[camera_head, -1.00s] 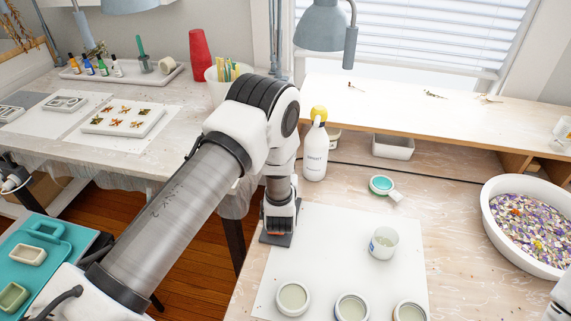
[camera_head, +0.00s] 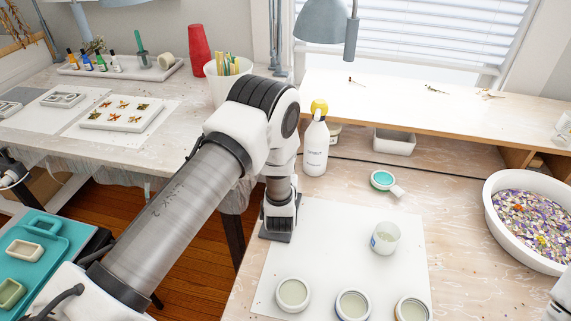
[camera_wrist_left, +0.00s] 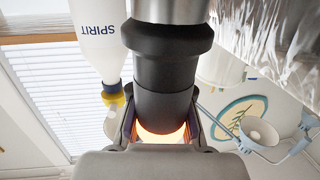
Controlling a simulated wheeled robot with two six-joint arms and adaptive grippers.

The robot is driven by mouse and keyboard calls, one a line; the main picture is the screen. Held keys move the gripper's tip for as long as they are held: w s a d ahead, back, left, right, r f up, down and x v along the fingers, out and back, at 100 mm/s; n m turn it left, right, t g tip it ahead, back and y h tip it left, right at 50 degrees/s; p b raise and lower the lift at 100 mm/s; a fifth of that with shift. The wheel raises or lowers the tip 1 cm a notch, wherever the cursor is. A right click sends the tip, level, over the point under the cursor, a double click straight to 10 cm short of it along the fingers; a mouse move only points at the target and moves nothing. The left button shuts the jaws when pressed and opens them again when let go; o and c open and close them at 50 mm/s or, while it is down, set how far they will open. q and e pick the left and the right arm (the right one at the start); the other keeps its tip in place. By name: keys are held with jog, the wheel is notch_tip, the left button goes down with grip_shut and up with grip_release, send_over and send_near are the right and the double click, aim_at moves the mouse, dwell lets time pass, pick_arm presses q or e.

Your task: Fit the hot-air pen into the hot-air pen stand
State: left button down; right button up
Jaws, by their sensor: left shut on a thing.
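My left gripper (camera_head: 277,225) points down beside the front table's left edge, at the corner of the white mat, in the head view. In the left wrist view its fingers (camera_wrist_left: 163,118) are shut around a dark cylindrical body with a silver part, which I take to be the hot-air pen (camera_wrist_left: 165,62). An orange glow shows between the fingers. In the head view the pen is hidden behind my arm and gripper. I cannot make out the hot-air pen stand in either view. My right gripper is not in view.
A white bottle (camera_head: 315,148) with a yellow cap stands just behind the gripper; it also shows in the wrist view (camera_wrist_left: 97,40). The white mat (camera_head: 325,245) holds a cup (camera_head: 385,238) and several jars in front. A basin of chips (camera_head: 488,215) stands right.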

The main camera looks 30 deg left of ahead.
pick_arm(q)
jog(key=c, duration=1)
grip_release()
jog(key=shift+f, duration=0.1)
